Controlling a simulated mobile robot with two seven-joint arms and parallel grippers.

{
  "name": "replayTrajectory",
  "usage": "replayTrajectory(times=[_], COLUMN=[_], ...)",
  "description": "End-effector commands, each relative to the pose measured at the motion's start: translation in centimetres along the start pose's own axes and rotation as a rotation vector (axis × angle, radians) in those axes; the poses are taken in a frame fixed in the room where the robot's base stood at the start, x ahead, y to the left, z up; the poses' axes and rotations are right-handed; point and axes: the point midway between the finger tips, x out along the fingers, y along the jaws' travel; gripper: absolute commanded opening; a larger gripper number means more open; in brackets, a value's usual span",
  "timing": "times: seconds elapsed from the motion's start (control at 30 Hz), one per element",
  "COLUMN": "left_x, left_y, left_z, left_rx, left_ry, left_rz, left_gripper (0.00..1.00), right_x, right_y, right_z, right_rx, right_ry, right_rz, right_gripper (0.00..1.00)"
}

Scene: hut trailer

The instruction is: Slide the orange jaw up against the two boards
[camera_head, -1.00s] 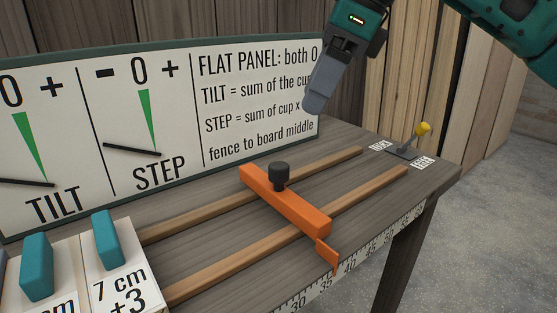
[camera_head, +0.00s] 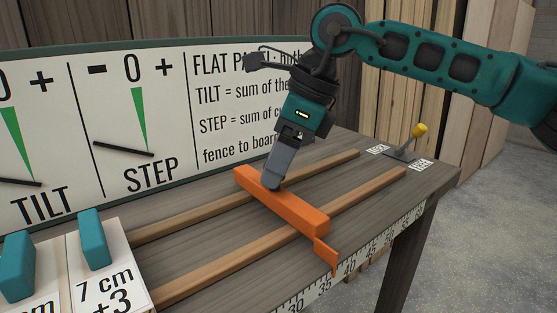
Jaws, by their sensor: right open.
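The orange jaw (camera_head: 298,213) lies as a bar across two long wooden strips (camera_head: 235,258) on the grey bench. Its pointer tab hangs at the front edge by the scale, between the 35 and 40 marks. My right gripper (camera_head: 273,184) reaches down onto the rear half of the jaw, where its black knob stands. The knob is hidden behind the fingers, so contact cannot be told. The right gripper is open. I cannot tell whether the wooden strips are the two boards. My left gripper is not in view.
A lever with a yellow knob (camera_head: 419,130) stands at the bench's right end. Cards with teal blocks (camera_head: 94,238) sit at the front left. A sign panel (camera_head: 150,115) with TILT and STEP dials stands along the back.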

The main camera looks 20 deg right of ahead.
Motion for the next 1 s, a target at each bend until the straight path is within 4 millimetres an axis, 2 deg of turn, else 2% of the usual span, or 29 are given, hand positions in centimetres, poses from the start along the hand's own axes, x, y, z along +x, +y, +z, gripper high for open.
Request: replayTrajectory(times=[0.13,0.77,1.0], left_x=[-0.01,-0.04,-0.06], left_y=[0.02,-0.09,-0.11], left_z=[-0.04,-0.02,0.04], left_rx=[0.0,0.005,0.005], left_ry=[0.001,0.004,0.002], left_rz=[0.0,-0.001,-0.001], left_gripper=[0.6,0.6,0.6], right_x=[0.0,-0.04,-0.05], right_y=[0.01,-0.01,-0.01], right_z=[0.0,-0.02,-0.01], right_rx=[0.0,0.0,0.0], right_ry=[0.001,0.0,0.0], right_rz=[0.0,0.0,0.0], right_gripper=[0.6,0.0,0.0])
